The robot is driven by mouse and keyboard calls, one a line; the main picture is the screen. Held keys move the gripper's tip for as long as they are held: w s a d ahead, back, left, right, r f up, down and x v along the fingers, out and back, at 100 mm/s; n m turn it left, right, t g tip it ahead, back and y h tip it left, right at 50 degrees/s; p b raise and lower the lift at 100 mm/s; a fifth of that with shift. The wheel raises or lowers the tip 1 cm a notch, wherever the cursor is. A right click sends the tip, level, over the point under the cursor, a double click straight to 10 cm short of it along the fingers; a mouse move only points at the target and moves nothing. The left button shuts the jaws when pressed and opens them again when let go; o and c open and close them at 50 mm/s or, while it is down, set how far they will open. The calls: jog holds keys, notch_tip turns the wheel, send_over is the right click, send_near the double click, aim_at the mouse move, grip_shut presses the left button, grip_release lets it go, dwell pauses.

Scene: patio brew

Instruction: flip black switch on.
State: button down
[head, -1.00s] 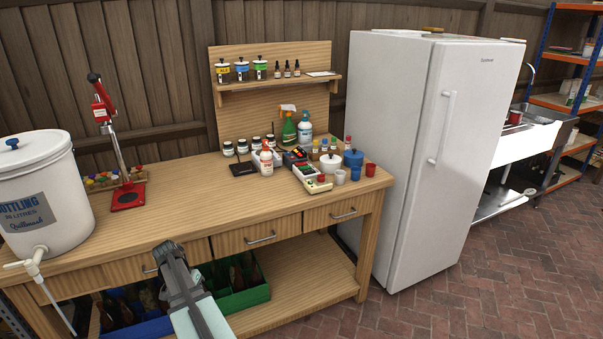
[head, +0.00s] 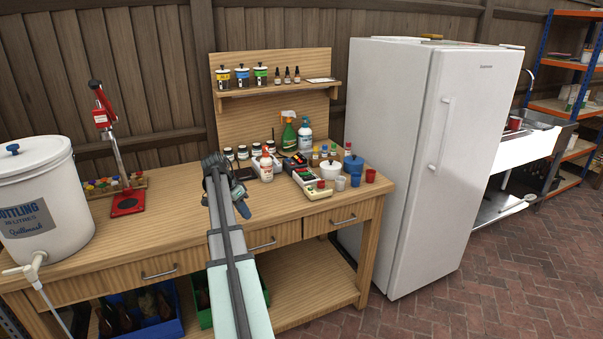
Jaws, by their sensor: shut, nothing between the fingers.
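My gripper (head: 215,164) is dark grey and reaches over the middle of the wooden workbench, at the left of the cluster of items. It is shut and holds nothing. A dark box with coloured buttons (head: 296,161) stands to its right on the bench, apart from it. I cannot make out a black switch on either box at this size. A flat black device (head: 245,174) lies just right of my gripper and is partly hidden by my arm.
A white bucket (head: 40,200) and red capper (head: 125,200) stand left. The bench between is clear.

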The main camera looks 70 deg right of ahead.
jog(key=s+d+r+m+h, duration=0.1)
jog(key=d+r, duration=0.3)
jog(key=d, duration=0.4)
jog(key=s+d+r+m+g+h, duration=0.1)
jog(key=s+d+r+m, duration=0.1)
jog(key=d+r, duration=0.3)
jog(key=s+d+r+m+h, duration=0.1)
jog(key=s+d+r, duration=0.2)
jog(key=d, duration=1)
notch_tip(320, 180, up, 2)
jog(key=shift+r, duration=0.25)
send_over(308, 178)
jog(key=w+a, duration=0.2)
notch_tip(308, 178, down, 8)
jog(key=shift+r, duration=0.25)
notch_tip(308, 178, down, 2)
jog(key=shift+d+f, duration=0.1)
jog(key=shift+f, duration=1.15)
